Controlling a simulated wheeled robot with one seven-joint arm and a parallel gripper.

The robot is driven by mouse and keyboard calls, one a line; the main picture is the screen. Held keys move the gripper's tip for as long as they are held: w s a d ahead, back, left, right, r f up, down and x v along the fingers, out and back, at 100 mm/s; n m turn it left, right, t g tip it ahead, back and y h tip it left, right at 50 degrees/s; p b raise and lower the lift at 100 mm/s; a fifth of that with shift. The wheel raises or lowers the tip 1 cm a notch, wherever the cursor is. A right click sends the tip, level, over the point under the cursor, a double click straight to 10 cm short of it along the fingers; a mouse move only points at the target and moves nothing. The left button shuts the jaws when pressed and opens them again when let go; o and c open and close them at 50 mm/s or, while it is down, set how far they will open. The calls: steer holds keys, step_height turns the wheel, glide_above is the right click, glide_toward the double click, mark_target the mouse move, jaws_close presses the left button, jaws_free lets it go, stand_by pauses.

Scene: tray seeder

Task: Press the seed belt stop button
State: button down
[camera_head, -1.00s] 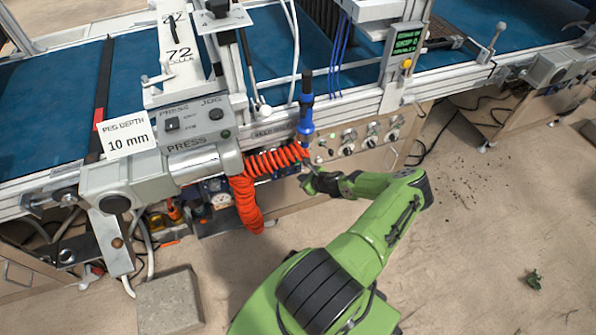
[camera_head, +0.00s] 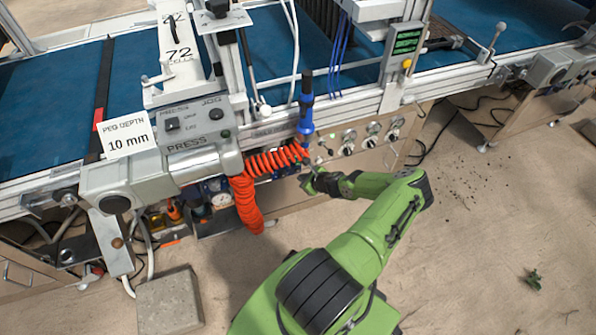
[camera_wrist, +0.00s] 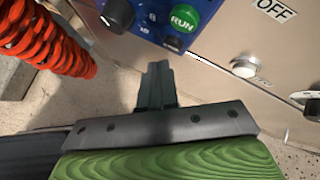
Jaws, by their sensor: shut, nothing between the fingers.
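No button marked as a stop for the seed belt can be made out. In the wrist view a blue panel (camera_wrist: 160,22) carries a green RUN button (camera_wrist: 183,18) and a black knob (camera_wrist: 117,15); its upper part is cut off by the frame. My gripper (camera_wrist: 158,66) is shut and empty, its fingertips just below the blue panel, apparently apart from it. In the head view my gripper (camera_head: 306,178) is low at the machine's front, beside the orange coiled hose (camera_head: 246,196).
The orange hose (camera_wrist: 45,38) hangs left of my gripper. A silver knob (camera_wrist: 244,66) and an OFF label (camera_wrist: 274,8) are to the right. Several knobs line the front panel (camera_head: 370,140). A grey block (camera_head: 168,303) lies on the floor; the floor at right is mostly clear.

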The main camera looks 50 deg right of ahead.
steer(key=shift+w, duration=0.15)
steer(key=shift+w+d, duration=0.2)
steer(key=shift+d, duration=0.05)
steer(key=shift+w+d, duration=0.15)
steer(key=shift+w, duration=0.2)
stand_by(0.5)
steer(key=shift+s, duration=0.1)
steer(key=shift+s+a+p, duration=0.35)
steer(key=shift+s+a, duration=0.05)
steer(key=shift+s, duration=0.2)
steer(key=shift+s, duration=0.1)
steer(key=shift+s+a+p, duration=0.35)
steer(key=shift+s+a, duration=0.1)
steer(key=shift+s, duration=0.25)
steer(key=shift+s+a+p, duration=0.4)
steer(key=shift+s, duration=0.25)
steer(key=shift+s+a+p, duration=0.35)
steer(key=shift+s+a, duration=0.1)
steer(key=shift+s, duration=0.25)
